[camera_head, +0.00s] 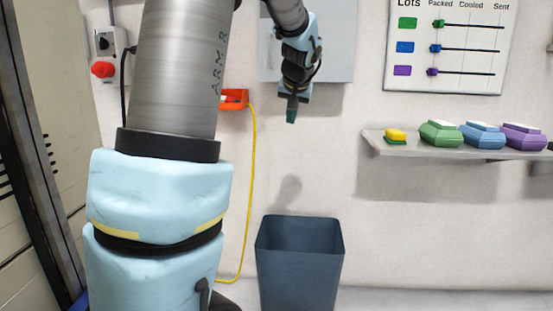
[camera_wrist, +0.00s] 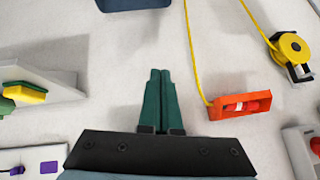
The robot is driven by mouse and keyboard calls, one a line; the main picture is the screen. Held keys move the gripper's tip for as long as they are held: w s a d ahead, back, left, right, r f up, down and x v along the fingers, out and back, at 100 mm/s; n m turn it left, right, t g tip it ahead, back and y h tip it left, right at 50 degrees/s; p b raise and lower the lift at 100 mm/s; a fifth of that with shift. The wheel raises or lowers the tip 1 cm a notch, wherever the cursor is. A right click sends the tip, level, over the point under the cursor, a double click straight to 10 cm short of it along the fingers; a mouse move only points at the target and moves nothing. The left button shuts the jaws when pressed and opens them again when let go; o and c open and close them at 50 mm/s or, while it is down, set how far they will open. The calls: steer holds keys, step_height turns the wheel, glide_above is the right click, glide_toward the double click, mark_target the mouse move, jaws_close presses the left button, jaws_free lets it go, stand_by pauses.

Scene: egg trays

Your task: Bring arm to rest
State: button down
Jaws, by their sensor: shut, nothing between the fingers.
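My gripper (camera_head: 291,115) hangs from my raised arm in the upper middle of the head view, in front of the wall and above the dark bin. Its fingers point down. In the wrist view the two green fingers (camera_wrist: 160,75) lie together with nothing between them. My large grey and light-blue arm links fill the left part of the head view and hide the wall behind them.
A dark blue bin (camera_head: 299,265) stands below. A shelf (camera_head: 465,154) at right bears a yellow-green sponge (camera_head: 396,136) and green, blue and purple cartons. A lots board (camera_head: 448,80) hangs above.

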steer(key=s+a+f+n+g+h, duration=0.1)
steer(key=s+a+f+g, duration=0.35)
steer(key=s+f, duration=0.8)
steer(key=s+a+f+n+g, duration=0.1)
steer(key=s+a+f+g, duration=0.1)
steer(key=s+a+f, duration=0.95)
steer(key=s+d+r+p, duration=0.1)
steer(key=d+r+p, duration=0.1)
steer(key=r+p, duration=0.5)
steer(key=s+d+r+p, duration=0.2)
steer(key=d+r+p, duration=0.1)
steer(key=r+p, duration=0.5)
step_height(320, 180, up, 3)
steer(key=shift+r+m, duration=0.2)
steer(key=shift+m, duration=0.1)
steer(key=c, duration=1.6)
jaws_free()
